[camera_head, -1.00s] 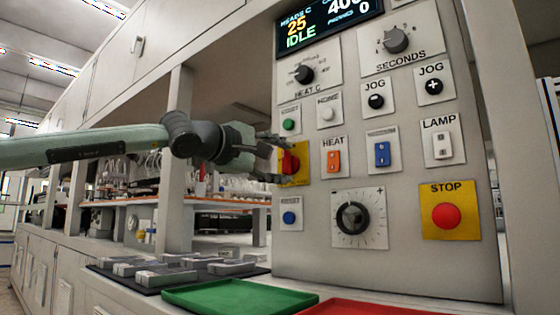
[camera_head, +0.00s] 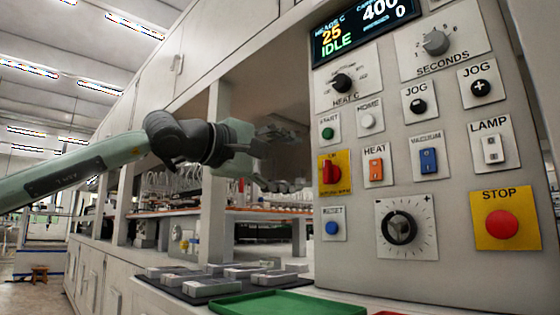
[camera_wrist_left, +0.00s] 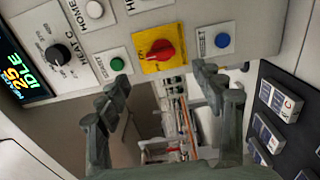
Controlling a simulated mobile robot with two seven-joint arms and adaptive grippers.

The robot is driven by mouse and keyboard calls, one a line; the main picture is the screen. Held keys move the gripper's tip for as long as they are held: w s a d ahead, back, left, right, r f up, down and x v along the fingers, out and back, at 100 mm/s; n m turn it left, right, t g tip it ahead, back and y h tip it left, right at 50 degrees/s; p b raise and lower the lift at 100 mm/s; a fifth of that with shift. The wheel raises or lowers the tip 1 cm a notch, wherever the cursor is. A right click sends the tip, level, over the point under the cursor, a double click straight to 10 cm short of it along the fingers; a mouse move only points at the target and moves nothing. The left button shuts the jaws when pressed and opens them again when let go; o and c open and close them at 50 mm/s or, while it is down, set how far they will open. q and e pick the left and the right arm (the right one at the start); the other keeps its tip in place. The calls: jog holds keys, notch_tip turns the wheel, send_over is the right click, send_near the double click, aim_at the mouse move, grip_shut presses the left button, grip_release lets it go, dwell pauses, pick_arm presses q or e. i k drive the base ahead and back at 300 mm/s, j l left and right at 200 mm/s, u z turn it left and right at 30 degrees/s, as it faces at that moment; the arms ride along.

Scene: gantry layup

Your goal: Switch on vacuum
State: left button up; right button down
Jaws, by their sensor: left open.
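The control panel (camera_head: 455,262) stands at the right in the head view. Its blue rocker switch (camera_head: 428,160) sits under the label VACUUM, between the orange HEAT switch (camera_head: 376,170) and the LAMP switch (camera_head: 491,149). My left gripper (camera_head: 285,160) is open and empty, to the left of the panel and apart from it. In the left wrist view its fingers (camera_wrist_left: 155,95) are spread below the red rotary switch (camera_wrist_left: 160,50) on its yellow plate. The VACUUM switch is not seen in the wrist view. My right gripper is not in view.
The red rotary switch also shows in the head view (camera_head: 331,173), nearest my gripper. The STOP button (camera_head: 501,223) is low on the panel. A green tray (camera_head: 290,304) and a dark mat (camera_head: 190,284) with several pale blocks lie below. The display (camera_head: 360,27) reads IDLE.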

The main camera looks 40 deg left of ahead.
aim_at(428, 156)
jog(key=k+j, duration=0.1)
jog(key=k, duration=0.9)
